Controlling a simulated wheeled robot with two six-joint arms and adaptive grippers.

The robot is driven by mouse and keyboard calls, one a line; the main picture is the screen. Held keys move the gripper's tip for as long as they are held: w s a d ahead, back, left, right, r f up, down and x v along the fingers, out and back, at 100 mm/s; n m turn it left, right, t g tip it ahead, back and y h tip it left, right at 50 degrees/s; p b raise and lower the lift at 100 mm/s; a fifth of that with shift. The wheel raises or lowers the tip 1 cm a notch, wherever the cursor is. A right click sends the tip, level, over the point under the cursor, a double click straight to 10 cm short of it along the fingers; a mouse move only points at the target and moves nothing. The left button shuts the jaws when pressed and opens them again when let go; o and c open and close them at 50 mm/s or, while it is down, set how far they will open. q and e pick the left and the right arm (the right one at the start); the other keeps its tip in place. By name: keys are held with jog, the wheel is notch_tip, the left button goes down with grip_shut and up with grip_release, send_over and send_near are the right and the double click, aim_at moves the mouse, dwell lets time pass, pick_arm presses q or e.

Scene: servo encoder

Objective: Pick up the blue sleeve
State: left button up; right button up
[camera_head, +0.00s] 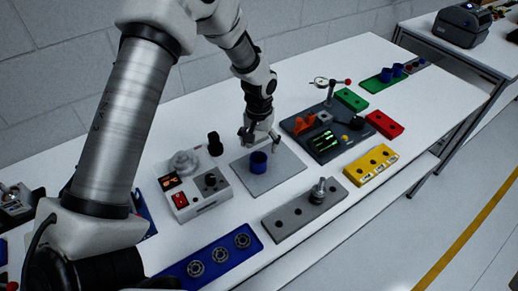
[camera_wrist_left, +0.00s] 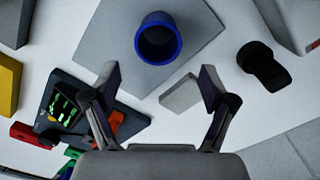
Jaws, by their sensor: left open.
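The blue sleeve (camera_head: 258,163) is a short hollow cylinder standing upright on a grey mat (camera_head: 283,177) in the middle of the table. In the left wrist view the sleeve (camera_wrist_left: 159,38) shows its open top, ahead of the fingertips. My left gripper (camera_head: 260,145) is open and empty, above and just behind the sleeve in the head view. In the left wrist view its two fingers (camera_wrist_left: 160,82) are spread wide, with the sleeve beyond them and not between them. Two more blue sleeves (camera_head: 392,72) stand on a green plate at the far right. My right gripper is not in view.
A grey control box (camera_head: 197,203) stands left of the mat, a black knob-like part (camera_head: 215,143) behind it. A dark fixture with a green display (camera_head: 327,146) sits to the right. A grey plate with a post (camera_head: 300,214) and a blue bearing tray (camera_head: 215,262) lie in front.

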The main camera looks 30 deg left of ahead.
aim_at(259, 159)
pick_arm(q)
jog(key=shift+s+d+f+p, duration=0.35)
jog(key=shift+s+f+p, duration=0.15)
jog(key=shift+s+p, duration=0.1)
jog(key=shift+s+d+f+p, duration=0.3)
jog(key=shift+s+f+p, duration=0.15)
jog(key=shift+f+p, duration=0.1)
jog(key=f, duration=0.2)
jog(key=w+f, duration=0.1)
jog(key=shift+a+f, duration=0.15)
jog(key=shift+a, duration=0.15)
jog(key=shift+w+a+f, duration=0.15)
jog(key=shift+f, duration=0.15)
jog(key=shift+r, duration=0.2)
jog(key=shift+c, duration=1.4)
jog(key=shift+s+d+r, duration=0.15)
jog(key=shift+s+d, duration=0.15)
jog(key=shift+s, duration=0.05)
jog(key=c, duration=0.7)
jog(key=shift+w+a, duration=0.1)
jog(key=shift+c, duration=0.3)
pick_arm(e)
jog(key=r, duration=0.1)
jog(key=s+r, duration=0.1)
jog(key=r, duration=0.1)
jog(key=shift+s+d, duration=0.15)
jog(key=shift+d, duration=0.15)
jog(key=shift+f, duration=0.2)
